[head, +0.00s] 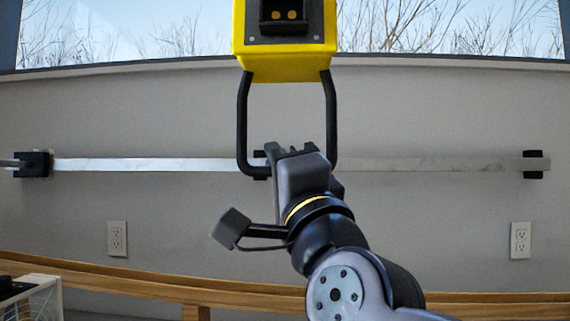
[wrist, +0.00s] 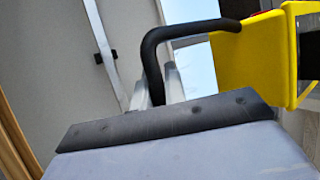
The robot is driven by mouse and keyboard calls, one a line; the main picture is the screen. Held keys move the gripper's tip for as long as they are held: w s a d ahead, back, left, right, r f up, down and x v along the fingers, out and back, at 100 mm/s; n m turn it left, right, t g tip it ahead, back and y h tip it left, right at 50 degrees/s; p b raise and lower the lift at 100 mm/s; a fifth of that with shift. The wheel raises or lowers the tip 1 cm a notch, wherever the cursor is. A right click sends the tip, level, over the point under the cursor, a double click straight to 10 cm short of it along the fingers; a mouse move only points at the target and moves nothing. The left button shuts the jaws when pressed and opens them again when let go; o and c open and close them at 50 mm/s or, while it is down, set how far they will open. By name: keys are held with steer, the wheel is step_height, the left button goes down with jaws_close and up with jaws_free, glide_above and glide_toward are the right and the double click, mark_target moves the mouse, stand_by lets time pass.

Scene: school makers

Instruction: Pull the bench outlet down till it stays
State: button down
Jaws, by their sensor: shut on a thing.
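The bench outlet (head: 285,62) is a yellow box with a dark socket face, hanging at the top centre of the head view. A black U-shaped handle (head: 243,120) hangs below it. My gripper (head: 290,150) is at the bottom of the handle, shut on its bar, and hides most of that bar. In the wrist view the yellow box (wrist: 245,65) is at the upper right. The black handle (wrist: 152,50) runs down from it to between my two fingers (wrist: 157,92). What the box hangs from is out of view.
A silver rail (head: 440,164) runs along the grey wall behind, with black brackets (head: 533,164) on it. A wooden bench edge (head: 150,287) crosses the bottom. The space below the handle, left of my arm, looks open.

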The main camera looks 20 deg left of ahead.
steer(key=shift+f+b, duration=1.85)
steer(key=shift+f, duration=0.7)
steer(key=c, duration=1.5)
jaws_free()
steer(key=shift+o, duration=0.2)
steer(key=v, duration=1)
steer(key=shift+s+d+f, duration=0.2)
steer(key=shift+d, duration=0.05)
